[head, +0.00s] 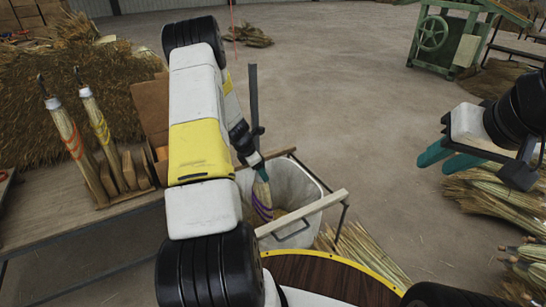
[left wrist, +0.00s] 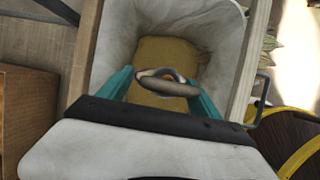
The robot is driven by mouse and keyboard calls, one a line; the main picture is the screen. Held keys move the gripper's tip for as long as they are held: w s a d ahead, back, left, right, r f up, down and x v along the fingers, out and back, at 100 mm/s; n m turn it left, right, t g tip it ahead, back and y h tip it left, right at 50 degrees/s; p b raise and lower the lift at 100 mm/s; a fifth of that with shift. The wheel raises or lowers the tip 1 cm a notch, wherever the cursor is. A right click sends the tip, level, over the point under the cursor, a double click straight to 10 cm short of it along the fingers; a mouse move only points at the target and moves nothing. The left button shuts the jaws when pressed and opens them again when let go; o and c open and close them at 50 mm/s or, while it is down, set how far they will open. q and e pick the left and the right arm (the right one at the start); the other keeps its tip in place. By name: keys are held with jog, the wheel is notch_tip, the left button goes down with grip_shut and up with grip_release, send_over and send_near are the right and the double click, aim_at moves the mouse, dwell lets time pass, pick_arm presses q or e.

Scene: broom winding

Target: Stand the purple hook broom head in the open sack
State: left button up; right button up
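The purple hook broom head (head: 262,198) hangs upright, slightly tilted, inside the mouth of the open sack (head: 292,183). My left gripper (head: 258,172) is above the sack with its fingers at the top of the broom head. In the left wrist view the teal fingers lie against both sides of the broom head's top (left wrist: 168,84), and its hook points toward the camera. The pale sack wall (left wrist: 217,45) and a tan bottom show below. I cannot tell whether the broom head touches the bottom. My right gripper (head: 436,162) is empty and open at the right.
Two other hook broom heads, one orange-banded (head: 71,135) and one yellow-banded (head: 98,125), stand in a wooden rack on the left bench. A wooden bar (head: 302,213) edges the sack's near side. Straw bundles (head: 495,195) lie at right. A green machine (head: 440,40) stands behind on open floor.

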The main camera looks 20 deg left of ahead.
pick_arm(q)
jog(key=v, duration=0.7)
jog(key=shift+s+r, duration=0.15)
jog(key=shift+r, duration=0.2)
jog(key=shift+a, duration=0.1)
dwell(0.7)
